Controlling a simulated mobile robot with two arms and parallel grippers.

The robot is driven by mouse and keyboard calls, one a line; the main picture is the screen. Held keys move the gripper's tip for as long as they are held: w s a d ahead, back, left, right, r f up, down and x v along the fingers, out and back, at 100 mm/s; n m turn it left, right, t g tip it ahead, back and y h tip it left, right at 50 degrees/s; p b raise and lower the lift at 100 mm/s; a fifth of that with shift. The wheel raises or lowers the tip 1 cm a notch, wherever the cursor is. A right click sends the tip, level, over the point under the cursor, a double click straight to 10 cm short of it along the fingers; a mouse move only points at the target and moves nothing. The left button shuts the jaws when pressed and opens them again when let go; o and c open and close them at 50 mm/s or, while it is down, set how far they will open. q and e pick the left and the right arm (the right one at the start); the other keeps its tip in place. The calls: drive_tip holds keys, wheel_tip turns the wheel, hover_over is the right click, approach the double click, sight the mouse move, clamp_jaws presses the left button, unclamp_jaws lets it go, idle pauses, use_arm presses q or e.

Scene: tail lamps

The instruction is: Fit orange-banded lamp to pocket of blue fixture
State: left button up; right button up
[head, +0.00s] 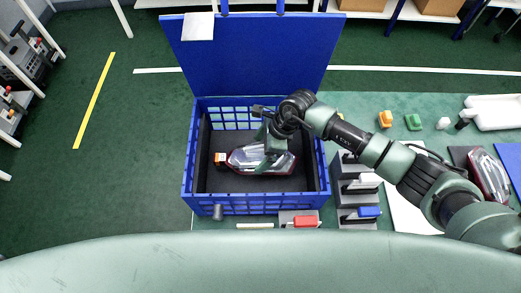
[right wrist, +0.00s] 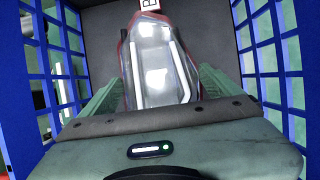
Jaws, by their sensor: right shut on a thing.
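A red and clear tail lamp (head: 240,158) with an orange and white end at its left is inside the blue crate (head: 188,172), over its dark floor. My right gripper (head: 270,148) is shut on the lamp near its middle. I cannot tell whether the lamp touches the crate floor. A flat blue piece (head: 511,160) at the right edge may be the blue fixture; its pocket cannot be made out. My left gripper is out of view.
The crate's blue lid (head: 250,60) stands open behind it; its walls surround my gripper. Another red lamp (head: 488,172) lies on a dark base at the right. A dark rack (head: 355,190) stands beside the crate. Orange (head: 385,119) and green (head: 413,122) pieces sit on the table.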

drive_tip(key=shift+r, duration=0.5)
drive_tip(key=shift+r+p, duration=0.55)
drive_tip(key=shift+r, duration=0.2)
idle(0.8)
